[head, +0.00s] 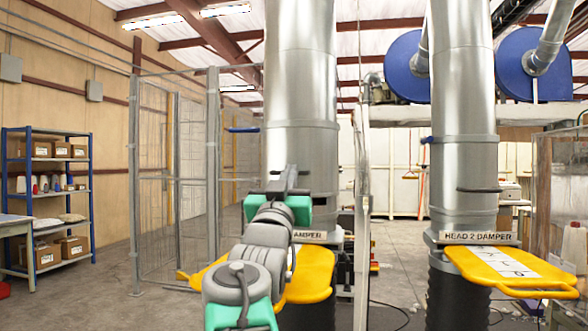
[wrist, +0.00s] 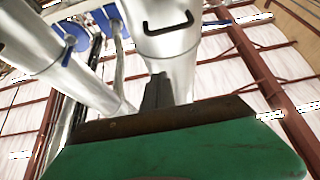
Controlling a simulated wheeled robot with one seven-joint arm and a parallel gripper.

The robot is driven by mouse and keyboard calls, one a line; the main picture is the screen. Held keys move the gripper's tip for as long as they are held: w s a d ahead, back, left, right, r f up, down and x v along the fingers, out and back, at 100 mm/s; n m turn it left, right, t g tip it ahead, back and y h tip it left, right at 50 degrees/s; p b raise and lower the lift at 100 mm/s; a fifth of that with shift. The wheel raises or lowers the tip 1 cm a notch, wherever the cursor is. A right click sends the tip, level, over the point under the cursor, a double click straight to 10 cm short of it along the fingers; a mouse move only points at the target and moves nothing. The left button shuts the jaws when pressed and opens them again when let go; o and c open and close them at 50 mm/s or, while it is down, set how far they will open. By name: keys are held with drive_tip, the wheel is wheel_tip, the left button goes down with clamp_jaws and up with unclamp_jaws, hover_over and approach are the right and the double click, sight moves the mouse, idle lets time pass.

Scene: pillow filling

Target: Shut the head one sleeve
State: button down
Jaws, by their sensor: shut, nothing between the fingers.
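The head one sleeve is the left metal duct (head: 302,100), upright behind my arm. Its label, partly hidden by my arm, reads "AMPER" (head: 315,236). A yellow damper plate (head: 306,278) sits below it, also partly covered. My gripper (head: 290,178) is shut and empty, in front of the lower duct in the head view; whether it touches the duct I cannot tell. In the wrist view the shut fingers (wrist: 158,78) point up at a metal duct (wrist: 165,60). A dark handle (wrist: 168,27) on that duct lies beyond the fingertips, apart from them in the picture.
A second duct (head: 462,110) labelled "HEAD 2 DAMPER" (head: 478,238) stands right, with a handle (head: 480,189) and yellow plate (head: 512,268). A wire fence (head: 158,190) and blue shelf rack (head: 92,190) stand left. Grey floor (head: 110,290) is clear between rack and fence.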

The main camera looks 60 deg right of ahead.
drive_tip(key=w+d+r+n+t+y+p, duration=0.1)
drive_tip(key=w+r+p, duration=0.3)
drive_tip(key=r+p, duration=0.35)
drive_tip(key=w+r+n+t+y+p, duration=0.1)
drive_tip(key=w+r+p, duration=0.45)
drive_tip(key=p, duration=0.25)
drive_tip(key=d+r+m+g+p, duration=0.35)
drive_tip(key=r+p, duration=0.55)
drive_tip(key=r, duration=0.5)
drive_tip(key=s+f+m+g+y, duration=0.2)
drive_tip(key=s+f+g+y, duration=0.3)
drive_tip(key=s, duration=0.3)
drive_tip(key=n+t+y+b, duration=0.1)
drive_tip(key=n+y+b, duration=0.2)
drive_tip(key=y, duration=0.2)
approach(290, 160)
wheel_tip(290, 160, down, 2)
drive_tip(key=s+d, duration=0.1)
drive_tip(key=shift+n, duration=0.25)
drive_tip(key=shift+d+f+b, duration=0.25)
drive_tip(key=shift+f+b, duration=0.25)
drive_tip(key=shift+f, duration=0.5)
drive_tip(key=shift+d+f+b, duration=0.25)
drive_tip(key=shift+f+b, duration=0.2)
drive_tip(key=shift+f, duration=0.5)
